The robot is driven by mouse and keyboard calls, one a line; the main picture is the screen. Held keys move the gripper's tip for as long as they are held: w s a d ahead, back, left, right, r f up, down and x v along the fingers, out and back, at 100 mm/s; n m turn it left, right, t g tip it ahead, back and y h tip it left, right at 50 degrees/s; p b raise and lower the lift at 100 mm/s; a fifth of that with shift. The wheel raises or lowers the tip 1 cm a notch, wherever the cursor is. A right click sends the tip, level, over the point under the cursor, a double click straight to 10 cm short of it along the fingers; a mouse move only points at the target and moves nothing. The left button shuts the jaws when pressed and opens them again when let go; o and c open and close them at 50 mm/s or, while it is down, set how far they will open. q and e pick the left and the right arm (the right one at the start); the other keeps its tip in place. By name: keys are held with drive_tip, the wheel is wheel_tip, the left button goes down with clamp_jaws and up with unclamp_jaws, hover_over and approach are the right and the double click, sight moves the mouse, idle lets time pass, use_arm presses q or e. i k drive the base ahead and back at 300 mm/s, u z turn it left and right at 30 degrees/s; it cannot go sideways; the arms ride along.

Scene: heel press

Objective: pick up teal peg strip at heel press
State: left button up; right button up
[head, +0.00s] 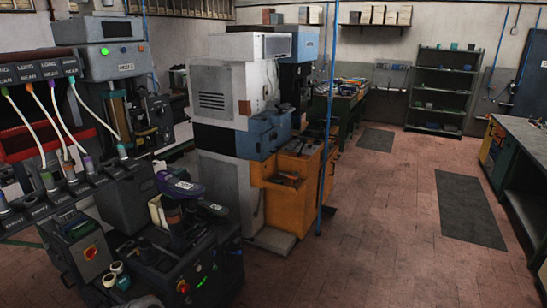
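I cannot make out a teal peg strip for certain in the head view. A grey machine (116,62) with a green round light and a small label stands at the upper left; I cannot tell whether it is the heel press. A small teal tip (122,149) ends a pale hose at the left, and it looks like part of the hose. Neither of my grippers is in view.
A dark machine (215,260) with red switches fills the lower left. A white and blue machine (226,125) and an orange cabinet (292,190) stand mid-picture beside a blue pole (327,130). A bench (520,150) stands right. The brick floor (395,225) between is open.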

sight(197, 228)
drive_tip(key=z, duration=0.3)
drive_tip(key=i, duration=2)
drive_tip(key=u, duration=0.85)
drive_tip(key=i, duration=1.7)
drive_tip(key=u, duration=1.15)
drive_tip(key=i, duration=0.2)
drive_tip(key=u, duration=0.1)
